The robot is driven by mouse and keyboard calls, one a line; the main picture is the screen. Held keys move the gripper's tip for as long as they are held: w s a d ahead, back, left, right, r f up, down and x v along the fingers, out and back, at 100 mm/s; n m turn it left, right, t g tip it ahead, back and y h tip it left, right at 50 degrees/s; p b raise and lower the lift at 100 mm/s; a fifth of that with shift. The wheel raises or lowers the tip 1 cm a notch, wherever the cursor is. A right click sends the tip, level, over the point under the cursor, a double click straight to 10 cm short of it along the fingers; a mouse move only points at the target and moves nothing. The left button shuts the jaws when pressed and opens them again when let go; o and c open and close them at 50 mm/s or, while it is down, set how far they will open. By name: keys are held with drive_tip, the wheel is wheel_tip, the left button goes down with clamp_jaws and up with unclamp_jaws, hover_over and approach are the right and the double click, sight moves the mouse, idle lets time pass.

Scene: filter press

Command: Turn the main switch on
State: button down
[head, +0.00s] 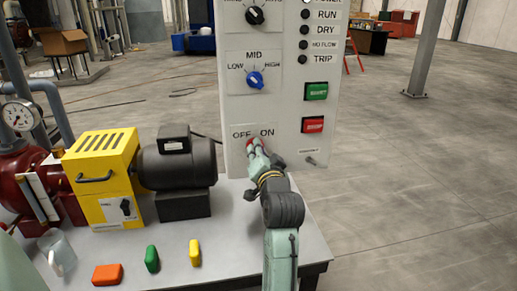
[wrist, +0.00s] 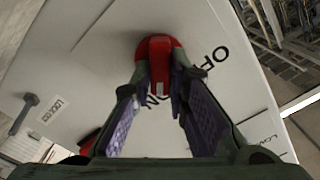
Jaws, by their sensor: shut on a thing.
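The main switch is a red rotary knob (head: 252,143) low on the white control panel (head: 232,108), just under the OFF and ON labels. In the wrist view the red knob (wrist: 160,48) has a raised bar between my fingertips. My gripper (head: 256,150) is in front of the panel, and in the wrist view my gripper (wrist: 163,84) is shut on the knob's bar, with one finger on each side. My fingers hide part of the knob and of the ON label, so I cannot tell which label the knob points to.
Above are a blue MID selector (head: 255,80), a green button (head: 316,91) and a red button (head: 312,125). A small lever (head: 311,161) sticks out at the panel's lower right. A black motor (head: 178,163) and yellow guard (head: 104,170) stand left; small coloured blocks lie in front.

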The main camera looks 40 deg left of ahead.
drive_tip(key=shift+m, duration=0.6)
drive_tip(key=c, duration=1.6)
unclamp_jaws()
drive_tip(key=shift+o, duration=0.2)
drive_tip(key=v, duration=1.2)
